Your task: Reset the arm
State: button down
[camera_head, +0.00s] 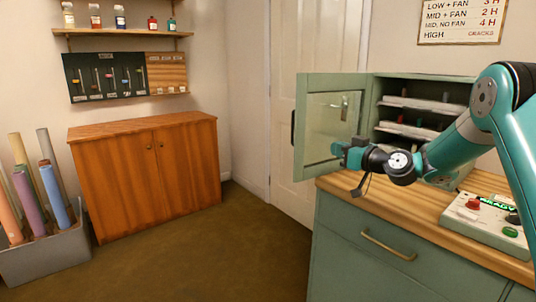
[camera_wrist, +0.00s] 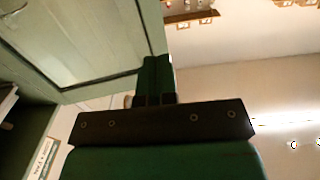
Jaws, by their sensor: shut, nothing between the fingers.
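My gripper (camera_head: 339,149) is at the end of my teal arm, in front of the open glass door of the green cabinet (camera_head: 330,122). In the wrist view its two fingers (camera_wrist: 157,75) are together, with nothing seen between them. The door's frame and pane (camera_wrist: 85,40) fill the upper left of that view, close beside the fingers. I cannot tell whether the fingers touch the door. The arm reaches in from the right, over the wooden counter, and hides part of the cabinet.
The cabinet's shelves (camera_head: 405,105) hold small items. A control box (camera_head: 487,222) with a red knob, a green button and a lit display sits on the counter (camera_head: 400,204). A wooden cupboard (camera_head: 150,175) and a bin of rolls (camera_head: 45,262) stand left. The floor between is clear.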

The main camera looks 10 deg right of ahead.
jog(key=s+a+r+n+g+p, duration=0.1)
jog(key=s+a+r+g+p, duration=0.15)
jog(key=s+a+g, duration=0.45)
jog(key=s+a+r+n+g+p, duration=0.15)
jog(key=s+a+r, duration=0.25)
jog(key=s+a, duration=0.75)
jog(key=s+m+g+h+p, duration=0.1)
jog(key=s+g+h+p, duration=0.3)
jog(key=s, duration=2.1)
jog(key=g, duration=0.3)
jog(key=shift+s+d, duration=0.35)
jog(key=shift+d, duration=0.05)
jog(key=shift+f, duration=0.1)
